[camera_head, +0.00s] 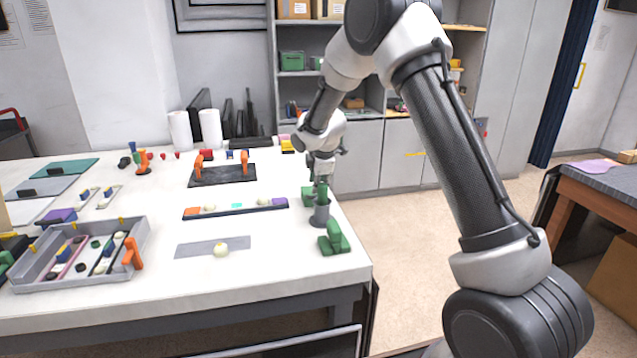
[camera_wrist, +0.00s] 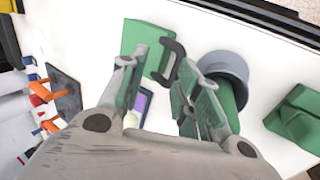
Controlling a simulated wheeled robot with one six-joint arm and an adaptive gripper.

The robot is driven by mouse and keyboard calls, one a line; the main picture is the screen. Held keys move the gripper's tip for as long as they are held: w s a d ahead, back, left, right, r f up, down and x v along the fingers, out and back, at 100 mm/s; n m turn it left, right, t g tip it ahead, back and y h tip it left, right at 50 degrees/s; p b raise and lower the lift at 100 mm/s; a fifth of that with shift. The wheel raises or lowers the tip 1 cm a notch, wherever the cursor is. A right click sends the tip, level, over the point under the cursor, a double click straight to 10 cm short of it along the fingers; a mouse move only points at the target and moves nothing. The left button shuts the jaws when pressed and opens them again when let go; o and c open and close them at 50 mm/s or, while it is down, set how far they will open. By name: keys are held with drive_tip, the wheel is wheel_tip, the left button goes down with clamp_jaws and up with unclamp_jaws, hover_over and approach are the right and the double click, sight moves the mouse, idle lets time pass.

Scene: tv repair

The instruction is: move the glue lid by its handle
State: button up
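A flat green piece (camera_wrist: 138,38) lies on the white table in the wrist view, with a dark C-shaped handle (camera_wrist: 178,58) at its right edge. I take it to be the glue lid, though I cannot tell for certain. My gripper (camera_wrist: 156,68) is open, and the handle shows between its fingertips, nearer the right one. I cannot tell whether they touch. A round grey pot (camera_wrist: 226,66) stands beside the right finger, with a green part (camera_wrist: 232,95) in it.
A green block (camera_head: 333,240) stands in front of the pot, near the table's right edge. A dark strip (camera_head: 236,209) with small parts lies to the left. A grey tray (camera_head: 66,284) of parts is at the front left. The table front is mostly clear.

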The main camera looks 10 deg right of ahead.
drive_tip(key=v, duration=1.2)
drive_tip(key=shift+w, duration=0.1)
drive_tip(key=shift+s+d+f+m, duration=0.2)
drive_tip(key=shift+s+m, duration=0.2)
drive_tip(key=shift+m, duration=0.4)
drive_tip(key=s+d+f+m+g, duration=0.2)
drive_tip(key=s+f+m, duration=0.15)
drive_tip(key=s, duration=0.25)
drive_tip(key=s+d+r+m, duration=0.4)
drive_tip(key=s, duration=0.7)
drive_tip(key=s+d+r+m, duration=0.4)
drive_tip(key=s+r, duration=0.1)
drive_tip(key=s, duration=0.7)
drive_tip(key=s+d+r+m+t, duration=0.1)
drive_tip(key=s+d+r+m, duration=0.2)
drive_tip(key=s, duration=0.9)
drive_tip(key=shift+s+d+r+m, duration=0.2)
drive_tip(key=shift+d+r+m, duration=0.2)
drive_tip(key=shift+r+m, duration=0.45)
